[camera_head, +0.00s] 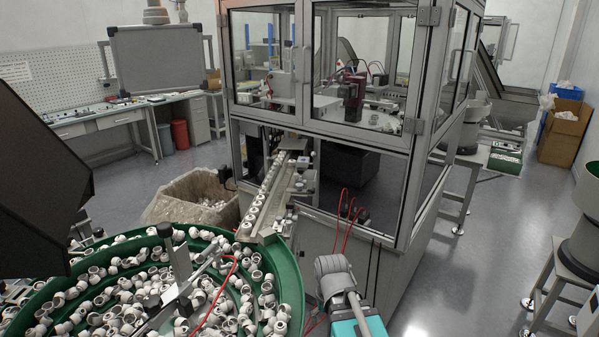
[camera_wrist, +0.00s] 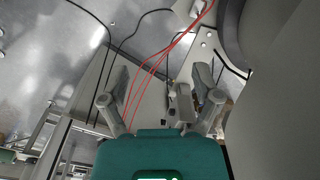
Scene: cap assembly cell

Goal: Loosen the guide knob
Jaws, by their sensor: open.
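My gripper (camera_wrist: 162,80) is in the wrist view with its two grey fingers spread apart and nothing held between them. A small pale metal fitting (camera_wrist: 181,103) shows beside the right finger; I cannot tell whether it is the guide knob or whether the finger touches it. In the head view, the sloping guide rail (camera_head: 270,205) carries a row of white caps from the green bowl toward the glazed machine. Small fittings line its right side, but the guide knob cannot be told apart there.
The green bowl feeder (camera_head: 291,275) is full of white parts. The glazed machine (camera_head: 408,120) stands behind the rail. Thin red hoses (camera_wrist: 150,65) and black cables cross the wrist view. A bin with a clear liner (camera_head: 190,197) stands left of the rail. Open floor lies to the right.

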